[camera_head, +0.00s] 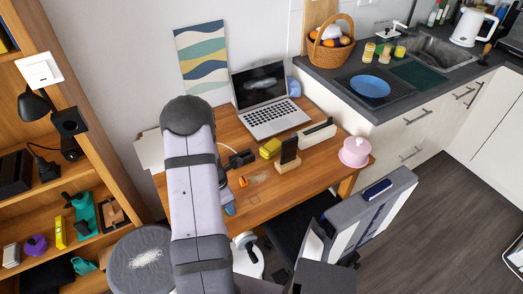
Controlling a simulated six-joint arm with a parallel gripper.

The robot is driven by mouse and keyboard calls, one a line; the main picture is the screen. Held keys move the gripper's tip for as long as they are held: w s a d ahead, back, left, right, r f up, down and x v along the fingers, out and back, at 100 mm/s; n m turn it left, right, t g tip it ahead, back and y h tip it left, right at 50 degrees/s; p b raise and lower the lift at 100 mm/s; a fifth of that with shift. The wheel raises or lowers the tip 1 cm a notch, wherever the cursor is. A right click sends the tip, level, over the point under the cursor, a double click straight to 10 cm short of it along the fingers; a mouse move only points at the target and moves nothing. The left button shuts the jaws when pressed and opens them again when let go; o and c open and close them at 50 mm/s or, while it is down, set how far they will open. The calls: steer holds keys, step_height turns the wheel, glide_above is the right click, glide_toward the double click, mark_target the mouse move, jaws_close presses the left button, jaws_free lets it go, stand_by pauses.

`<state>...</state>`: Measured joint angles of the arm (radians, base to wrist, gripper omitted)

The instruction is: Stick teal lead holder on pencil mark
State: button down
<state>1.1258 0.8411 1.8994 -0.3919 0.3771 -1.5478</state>
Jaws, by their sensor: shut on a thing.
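My arm's long pale link rises from the bottom edge to a dark rounded joint in the middle left, over the desk. My gripper does not show; the link covers that part of the desk. I cannot make out a teal lead holder. A small blue-grey thing peeks out at the link's right edge, too small to name. A faint pale smudge (257,179) lies on the wooden desk (330,158); I cannot tell whether it is the pencil mark. Other pale smudges show on the laptop screen (264,84) and the round dark seat (120,272).
The desk carries a laptop (275,118), a phone on a wooden stand (289,152), a yellow block (270,148) and a pink lidded pot (355,151). A grey chair (365,215) stands in front. Shelves (50,200) stand left, a kitchen counter (385,105) right.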

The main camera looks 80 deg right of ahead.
steer(key=shift+f, duration=0.25)
steer(key=c, duration=1.5)
jaws_free()
steer(key=shift+o, duration=0.2)
steer(key=shift+r, duration=0.2)
steer(key=shift+r+p, duration=3.35)
steer(key=shift+p, duration=0.15)
